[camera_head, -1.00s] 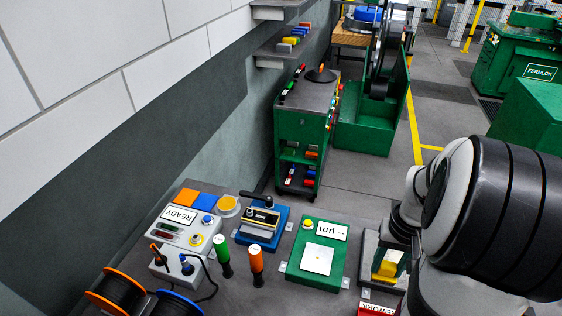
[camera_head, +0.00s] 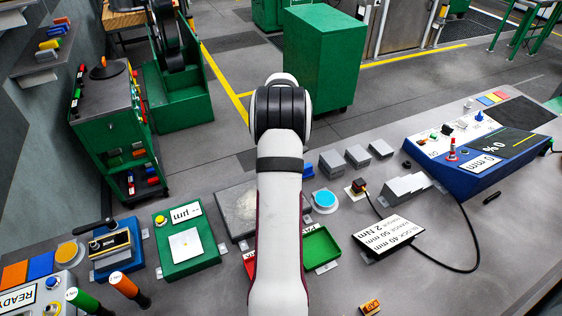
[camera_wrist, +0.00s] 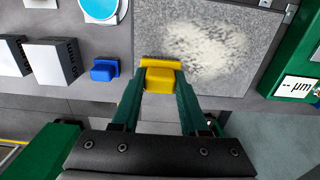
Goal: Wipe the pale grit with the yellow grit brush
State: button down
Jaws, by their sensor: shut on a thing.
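My gripper (camera_wrist: 160,95) is shut on the yellow grit brush (camera_wrist: 163,79), which sits between its two green fingers. The pale grit (camera_wrist: 207,48) is a speckled patch on a grey square plate (camera_wrist: 254,75). In the wrist view the brush is at the plate's edge, below and left of the grit's densest part. I cannot tell whether the brush touches the plate. In the head view my arm hides the gripper, the brush and part of the plate (camera_head: 228,217); some grit (camera_head: 246,205) shows left of the arm.
A green µm gauge box (camera_head: 187,243) stands left of the plate. A small blue block (camera_wrist: 104,70), a cyan-topped round pad (camera_head: 325,199) and grey blocks (camera_head: 357,156) lie on the other side. A green tray (camera_head: 322,246) is right of my arm.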

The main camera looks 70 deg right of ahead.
notch_tip(320, 180, down, 4)
jog(key=shift+r, duration=0.2)
jog(key=shift+w+a+f, duration=0.15)
jog(key=shift+w+a, duration=0.3)
jog(key=shift+w, duration=0.05)
jog(key=shift+w+a, duration=4.5)
jog(key=shift+a, duration=0.05)
jog(key=shift+s+a, duration=0.35)
jog(key=shift+s, duration=0.25)
jog(key=shift+s+d+f, duration=0.1)
jog(key=shift+s+d, duration=4.7)
jog(key=shift+d, duration=0.05)
jog(key=shift+s+a, duration=0.1)
jog(key=shift+s, duration=0.15)
jog(key=shift+a, duration=0.55)
jog(key=shift+w+a, duration=4.55)
jog(key=shift+w, duration=0.05)
jog(key=shift+w+a, duration=0.15)
jog(key=shift+w, duration=0.05)
notch_tip(320, 180, up, 8)
